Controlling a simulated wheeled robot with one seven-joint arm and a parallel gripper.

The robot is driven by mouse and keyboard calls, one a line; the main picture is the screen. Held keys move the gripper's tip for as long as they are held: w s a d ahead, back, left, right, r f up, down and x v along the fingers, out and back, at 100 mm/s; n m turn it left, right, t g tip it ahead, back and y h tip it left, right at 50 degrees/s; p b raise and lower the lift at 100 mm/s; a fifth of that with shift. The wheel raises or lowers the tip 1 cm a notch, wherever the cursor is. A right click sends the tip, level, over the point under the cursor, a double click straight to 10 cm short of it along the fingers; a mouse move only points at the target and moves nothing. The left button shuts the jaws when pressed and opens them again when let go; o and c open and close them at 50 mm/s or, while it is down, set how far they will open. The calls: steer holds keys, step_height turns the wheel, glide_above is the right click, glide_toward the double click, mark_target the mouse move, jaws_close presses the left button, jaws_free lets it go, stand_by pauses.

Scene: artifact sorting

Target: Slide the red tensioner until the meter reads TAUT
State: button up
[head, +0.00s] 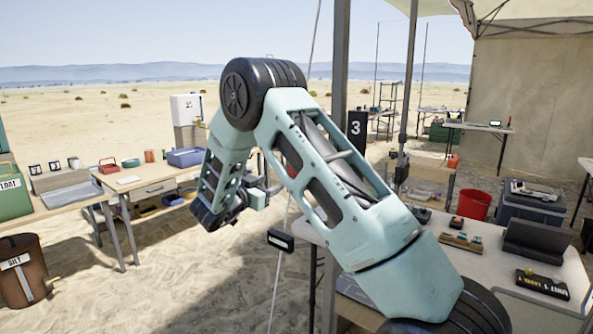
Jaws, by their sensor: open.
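A pale guy rope (313,40) runs steeply down from the top of the view, passes behind my arm and shows again lower down. A small dark box with a white face (281,241) sits at this rope; it may be the meter, but I cannot read its face. My gripper (262,186) is small and partly hidden behind my arm. It is open, with nothing seen between its fingers, and appears near the rope above the dark box; their depth is unclear.
A table with artifacts (560,268) stands at right, beside a red bucket (474,205) and a dark storage box (530,203). Left tables hold trays, including a blue one (186,157); a brown barrel (22,270) stands lower left. Canopy poles (341,60) rise behind my arm. Open sand lies between.

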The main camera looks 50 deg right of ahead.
steer(key=w+d+p, duration=0.2)
steer(key=d+p, duration=0.1)
steer(key=d, duration=1.2)
steer(key=shift+p, duration=0.3)
